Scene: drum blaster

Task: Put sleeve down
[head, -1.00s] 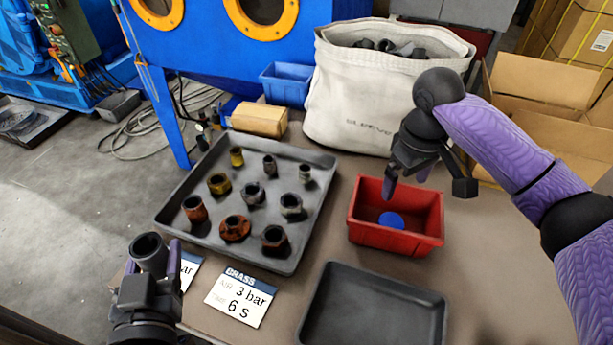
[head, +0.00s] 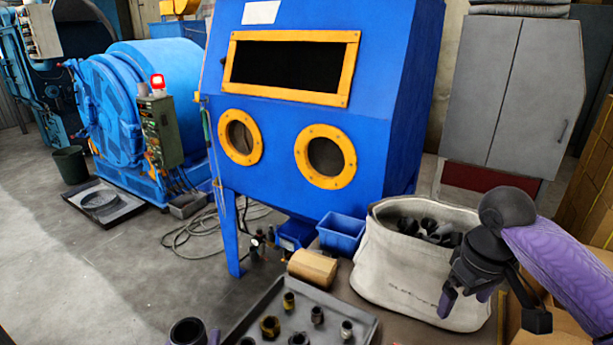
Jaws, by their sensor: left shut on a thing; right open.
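My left gripper (head: 205,338) shows only at the bottom edge, shut on a dark grey cylindrical sleeve (head: 187,331) that stands upright with its open end up. Most of the gripper is cut off by the frame. A beige fabric bag (head: 392,272) lettered "SLEEVE", holding several dark sleeves (head: 432,232), stands on the table at the lower right. My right gripper (head: 468,298) hangs open and empty in front of the bag's right side in the picture.
A grey tray (head: 262,300) with several metal fittings lies between the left gripper and the bag. A blue blast cabinet (head: 290,110) and a blue drum machine with a lit red lamp (head: 157,81) stand beyond.

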